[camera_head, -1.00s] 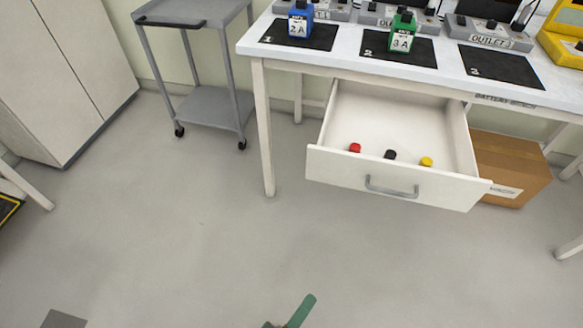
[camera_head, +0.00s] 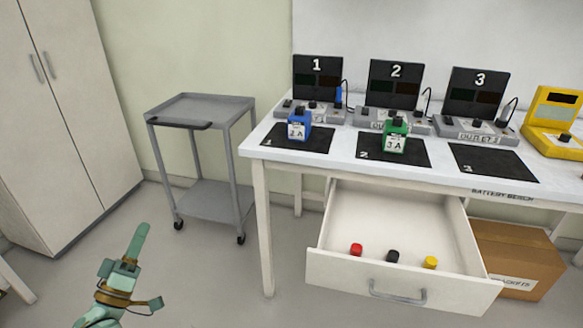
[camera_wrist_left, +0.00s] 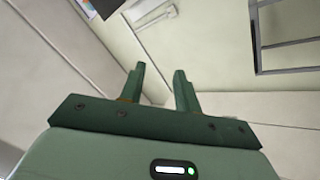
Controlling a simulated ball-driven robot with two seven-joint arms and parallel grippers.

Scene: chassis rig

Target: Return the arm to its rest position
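My left arm and its green gripper (camera_head: 147,266) are at the lower left of the head view, over the floor, left of the bench and in front of the grey cart. In the left wrist view the gripper's two fingers (camera_wrist_left: 159,72) stand apart with nothing between them, so it is open and empty. My right gripper is in neither view.
A white bench (camera_head: 257,150) carries a blue battery (camera_head: 299,124) on mat 1 and a green battery (camera_head: 395,136) on mat 2; mat 3 (camera_head: 494,163) is empty. Its drawer (camera_head: 402,281) is open, holding red, black and yellow caps. A grey cart (camera_head: 202,110) stands left.

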